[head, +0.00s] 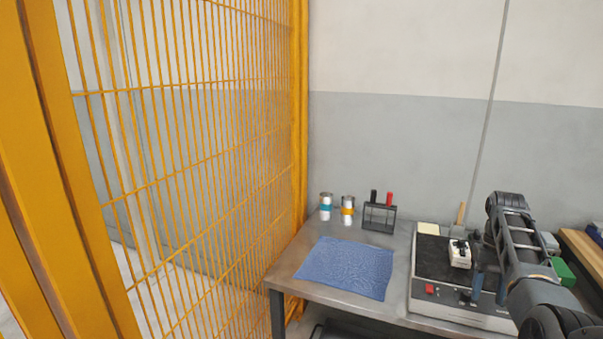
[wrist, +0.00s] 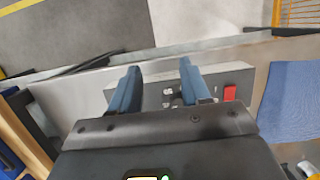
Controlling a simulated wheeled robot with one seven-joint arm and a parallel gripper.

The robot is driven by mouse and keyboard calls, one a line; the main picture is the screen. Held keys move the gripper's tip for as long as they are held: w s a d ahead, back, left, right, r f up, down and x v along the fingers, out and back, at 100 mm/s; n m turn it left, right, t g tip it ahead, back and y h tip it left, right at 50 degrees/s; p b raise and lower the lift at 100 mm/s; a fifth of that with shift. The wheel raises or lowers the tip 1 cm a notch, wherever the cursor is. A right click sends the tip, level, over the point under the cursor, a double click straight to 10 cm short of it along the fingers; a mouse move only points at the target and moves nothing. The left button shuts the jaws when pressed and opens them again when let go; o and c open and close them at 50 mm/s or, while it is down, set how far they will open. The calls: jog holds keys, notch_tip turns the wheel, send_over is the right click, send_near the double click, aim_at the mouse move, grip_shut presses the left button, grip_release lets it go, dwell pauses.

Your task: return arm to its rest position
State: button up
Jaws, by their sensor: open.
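My arm (head: 520,245) reaches in from the right of the head view, over the right part of the metal table (head: 312,262). My gripper (head: 476,288) points down at the front of a machine (head: 425,306) with a black top and a light front panel. In the wrist view my gripper (wrist: 158,72) shows two blue fingers set apart with nothing between them. Behind them are the machine's panel, small knobs and a red switch (wrist: 230,93). A white block with black parts (head: 460,254) sits on the black top, left of my arm. My arm hides some of the machine's right side.
A blue cloth (head: 345,267) lies flat on the table, left of the machine. Two cans (head: 326,207) (head: 347,210) and a dark rack (head: 379,216) stand behind it. A green thing (head: 563,271) is right of my arm. Yellow fencing (head: 200,130) stands at left.

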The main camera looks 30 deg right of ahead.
jog(key=s+a+f+n+t+h, duration=0.1)
jog(key=a+f+h, duration=0.1)
jog(key=a+f, duration=0.55)
jog(key=s+a+f+n+t+h, duration=0.15)
jog(key=a+f, duration=0.35)
jog(key=f, duration=0.5)
jog(key=s+a+f+n+t+h, duration=0.1)
jog(key=s+a+f+t, duration=0.1)
jog(key=s+a, duration=0.35)
jog(key=s+a+f+n+t+h, duration=0.1)
jog(key=s+a+f+n+t, duration=0.1)
jog(key=a, duration=0.7)
jog(key=s+a+r+n+t, duration=0.3)
jog(key=s+a+r+t, duration=0.2)
jog(key=s+a+r, duration=0.6)
jog(key=s+a+r+t+y, duration=0.1)
jog(key=s+a+r+t, duration=0.1)
jog(key=r, duration=0.7)
jog(key=s+a+r+n+t+y, duration=0.1)
jog(key=s+a+r+t+y, duration=0.1)
jog(key=s+r, duration=0.4)
notch_tip(320, 180, up, 4)
jog(key=a+t, duration=0.1)
jog(key=a, duration=0.1)
jog(key=shift+a+r+b, duration=0.15)
jog(key=shift+a+b, duration=0.2)
jog(key=shift+a, duration=0.05)
jog(key=shift+s, duration=0.1)
